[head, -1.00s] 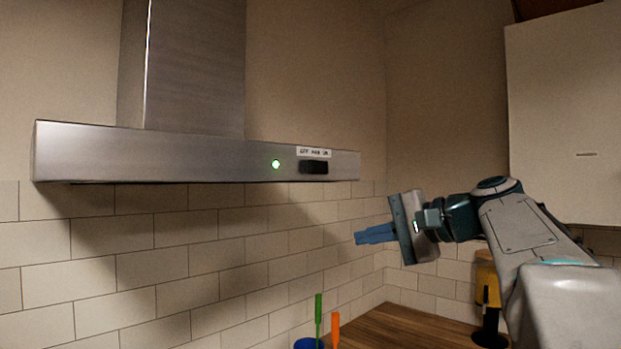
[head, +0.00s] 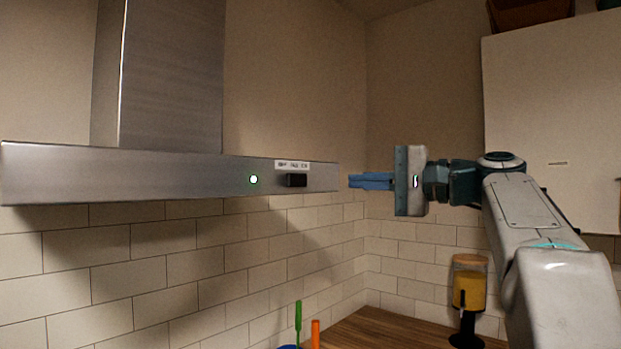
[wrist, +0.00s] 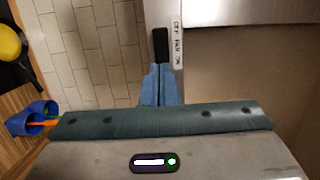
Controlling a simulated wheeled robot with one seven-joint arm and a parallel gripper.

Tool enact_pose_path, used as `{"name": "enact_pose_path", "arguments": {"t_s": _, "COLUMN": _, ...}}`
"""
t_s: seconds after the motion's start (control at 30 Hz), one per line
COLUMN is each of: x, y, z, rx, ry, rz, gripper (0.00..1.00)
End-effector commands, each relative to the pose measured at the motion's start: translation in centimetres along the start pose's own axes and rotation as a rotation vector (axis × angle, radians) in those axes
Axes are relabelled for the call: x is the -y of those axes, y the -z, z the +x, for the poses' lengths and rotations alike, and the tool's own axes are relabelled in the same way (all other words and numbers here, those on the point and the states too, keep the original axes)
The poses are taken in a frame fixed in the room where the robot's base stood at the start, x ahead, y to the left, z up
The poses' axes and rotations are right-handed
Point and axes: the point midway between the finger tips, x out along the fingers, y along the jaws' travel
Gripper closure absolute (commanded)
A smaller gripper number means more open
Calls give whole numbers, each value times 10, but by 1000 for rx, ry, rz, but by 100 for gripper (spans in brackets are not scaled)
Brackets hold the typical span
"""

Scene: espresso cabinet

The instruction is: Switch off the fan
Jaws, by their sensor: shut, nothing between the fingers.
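In the wrist view my fingertips (wrist: 158,68) lie just below the block (wrist: 160,45), beside the label's ON end (wrist: 177,62). I cannot tell whether they touch it.
A tiled wall (head: 180,260) runs below the hood. A wooden counter (head: 375,330) holds a yellow-filled jar on a dark stand (head: 469,290) and a blue holder with green and orange handles (head: 298,318). A white cabinet (head: 545,120) hangs at right. Space below the hood is clear.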

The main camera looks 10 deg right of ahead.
Motion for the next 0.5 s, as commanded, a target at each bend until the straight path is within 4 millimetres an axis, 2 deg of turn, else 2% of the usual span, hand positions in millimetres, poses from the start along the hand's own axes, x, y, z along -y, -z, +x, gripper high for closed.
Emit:
{"name": "enact_pose_path", "arguments": {"t_s": 0.1, "x": 4, "y": -1, "z": 27, "rx": 4, "ry": 0, "rz": 2, "gripper": 100}}
{"name": "enact_pose_path", "arguments": {"t_s": 0.3, "x": 4, "y": -1, "z": 70, "rx": 4, "ry": 0, "rz": 2, "gripper": 100}}
{"name": "enact_pose_path", "arguments": {"t_s": 0.5, "x": 3, "y": 0, "z": 98, "rx": 1, "ry": 1, "rz": 3, "gripper": 100}}
